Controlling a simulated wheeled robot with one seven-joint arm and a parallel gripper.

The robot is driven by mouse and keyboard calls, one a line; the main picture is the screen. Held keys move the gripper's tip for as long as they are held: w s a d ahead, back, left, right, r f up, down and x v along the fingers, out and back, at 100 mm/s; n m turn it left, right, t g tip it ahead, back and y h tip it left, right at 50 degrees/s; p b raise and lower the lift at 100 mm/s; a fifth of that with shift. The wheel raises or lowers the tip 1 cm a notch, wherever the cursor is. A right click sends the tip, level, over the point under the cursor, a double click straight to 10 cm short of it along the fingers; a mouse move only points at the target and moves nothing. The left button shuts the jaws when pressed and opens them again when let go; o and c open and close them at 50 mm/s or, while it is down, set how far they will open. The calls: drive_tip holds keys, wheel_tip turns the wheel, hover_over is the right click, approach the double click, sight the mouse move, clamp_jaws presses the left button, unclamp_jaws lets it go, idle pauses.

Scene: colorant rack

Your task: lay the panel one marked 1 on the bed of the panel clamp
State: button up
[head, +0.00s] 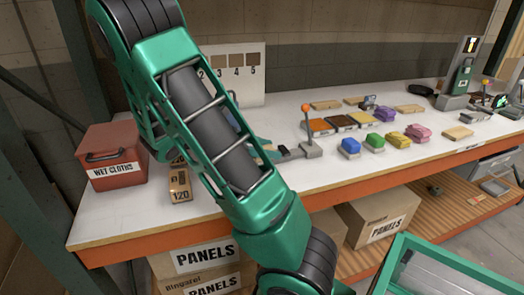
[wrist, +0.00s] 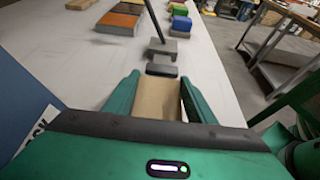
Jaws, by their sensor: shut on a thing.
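My gripper (wrist: 162,98) is shut on a plain tan panel (wrist: 158,100), whose flat face shows between the green fingers in the wrist view. No number shows on it. The panel clamp (head: 311,149) stands on the white bench, with an upright lever topped by an orange knob (head: 305,108). In the wrist view its dark pad (wrist: 160,69) lies just beyond the panel's far end. I cannot tell whether the panel touches the clamp's bed, which is mostly hidden. In the head view my arm covers most of the gripper.
A red WET CLOTHS bin (head: 112,165) and a block marked 120 (head: 180,186) stand on the left. A numbered sample board (head: 238,72) stands behind my arm. Colour panels (head: 320,126) and blue (head: 349,146) and green (head: 375,142) blocks lie right of the clamp.

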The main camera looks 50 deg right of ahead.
drive_tip(key=shift+f, duration=0.1)
drive_tip(key=o, duration=1.1)
drive_tip(key=shift+c, duration=0.2)
drive_tip(key=v, duration=1.2)
